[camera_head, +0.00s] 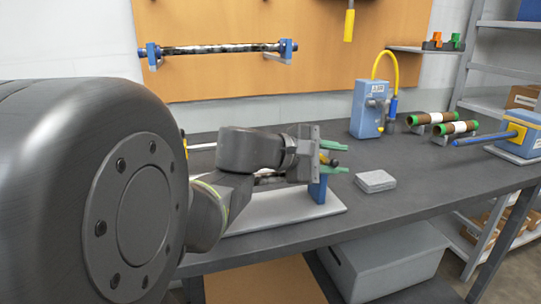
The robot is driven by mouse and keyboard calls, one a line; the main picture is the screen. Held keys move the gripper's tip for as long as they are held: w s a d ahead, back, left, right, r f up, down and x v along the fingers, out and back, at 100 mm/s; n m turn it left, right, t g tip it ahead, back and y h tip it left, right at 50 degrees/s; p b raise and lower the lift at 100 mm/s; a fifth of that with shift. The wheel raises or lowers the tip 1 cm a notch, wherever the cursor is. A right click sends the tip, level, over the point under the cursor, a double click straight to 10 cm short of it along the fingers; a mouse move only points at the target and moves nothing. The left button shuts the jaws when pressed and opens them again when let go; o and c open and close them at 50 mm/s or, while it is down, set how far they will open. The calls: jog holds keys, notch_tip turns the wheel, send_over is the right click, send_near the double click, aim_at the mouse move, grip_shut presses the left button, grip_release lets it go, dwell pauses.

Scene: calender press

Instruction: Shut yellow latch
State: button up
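My gripper (338,157) reaches to the right over the bench. Its two green fingers are spread apart, one above the other. A small yellow part with a dark knob (334,162), which looks like the yellow latch, shows between the fingers. I cannot tell whether the fingers touch it or how far the latch is turned. A blue upright stand (317,190) is just below my gripper, on a pale base plate (290,212). A dark and silver roller is partly visible behind my arm. My arm hides much of the press.
A blue box with a yellow hose (366,108) stands behind. A grey flat block (375,181) and brown rolls with green ends (430,118) lie to the right. A blue unit with a rod (519,134) is at far right. The front right bench is clear.

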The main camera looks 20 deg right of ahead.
jog(key=s+p+v, duration=0.1)
jog(key=p+v, duration=0.1)
jog(key=v, duration=1.1)
jog(key=shift+w+a, duration=0.4)
jog(key=shift+w, duration=0.1)
jog(key=b+x, duration=0.1)
jog(key=x, duration=0.6)
jog(key=shift+d, duration=0.25)
dwell(0.3)
